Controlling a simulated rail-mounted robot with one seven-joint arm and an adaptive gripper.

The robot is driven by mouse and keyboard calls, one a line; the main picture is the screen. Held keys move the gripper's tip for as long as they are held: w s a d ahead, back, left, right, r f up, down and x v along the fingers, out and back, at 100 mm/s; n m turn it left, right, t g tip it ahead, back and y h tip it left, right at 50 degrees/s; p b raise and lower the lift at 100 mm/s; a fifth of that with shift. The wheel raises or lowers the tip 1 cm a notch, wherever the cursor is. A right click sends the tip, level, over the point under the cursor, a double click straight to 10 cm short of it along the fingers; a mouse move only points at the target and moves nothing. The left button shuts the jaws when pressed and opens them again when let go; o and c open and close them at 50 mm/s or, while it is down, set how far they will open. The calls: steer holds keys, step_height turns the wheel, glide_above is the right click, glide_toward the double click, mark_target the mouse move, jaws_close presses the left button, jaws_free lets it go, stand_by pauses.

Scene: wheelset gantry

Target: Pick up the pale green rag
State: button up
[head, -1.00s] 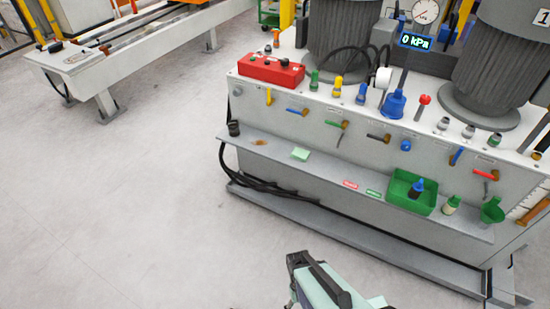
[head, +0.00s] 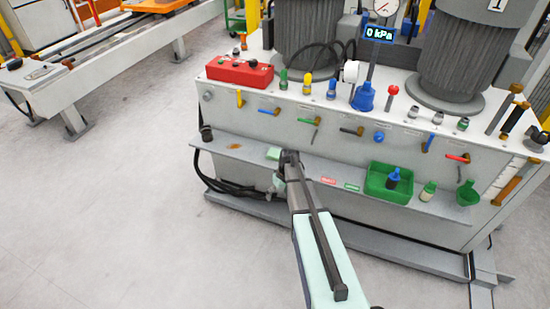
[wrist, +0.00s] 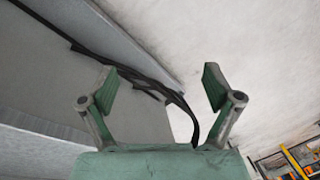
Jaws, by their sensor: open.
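In the head view my gripper (head: 278,183) is small and mostly hidden, at the shelf's front edge just below the rag. The rag does not show in the wrist view.
Black cables (head: 225,187) hang below the shelf and also cross the wrist view (wrist: 150,80). To the right on the shelf are a red label (head: 328,181), a green label (head: 352,187) and a green tray (head: 402,194). Valve handles line the panel above. The floor at left is clear.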

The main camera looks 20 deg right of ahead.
mark_target(276, 153)
steer(key=w+d+r+n+t, duration=0.1)
steer(key=w+d+r+n, duration=0.1)
steer(key=w, duration=0.3)
steer(key=w+d+r+n+t, duration=0.1)
steer(key=w+d+r+n, duration=0.1)
steer(key=w+d+r, duration=0.3)
steer(key=w+d+r+n, duration=0.2)
steer(key=w+d+r, duration=0.1)
steer(key=w, duration=0.4)
steer(key=shift+w+d+r+t+y+b, duration=0.15)
steer(key=shift+w+r+t+y+b, duration=0.2)
steer(key=shift+r, duration=0.2)
steer(key=shift+w+r+n, duration=0.1)
steer(key=shift+r+n, duration=0.05)
steer(key=shift+n, duration=0.25)
steer(key=shift+w, duration=0.1)
steer(key=b+x, duration=0.2)
steer(key=x, duration=0.5)
steer(key=shift+f, duration=0.2)
steer(key=shift+c, duration=0.3)
steer(key=c, duration=1.1)
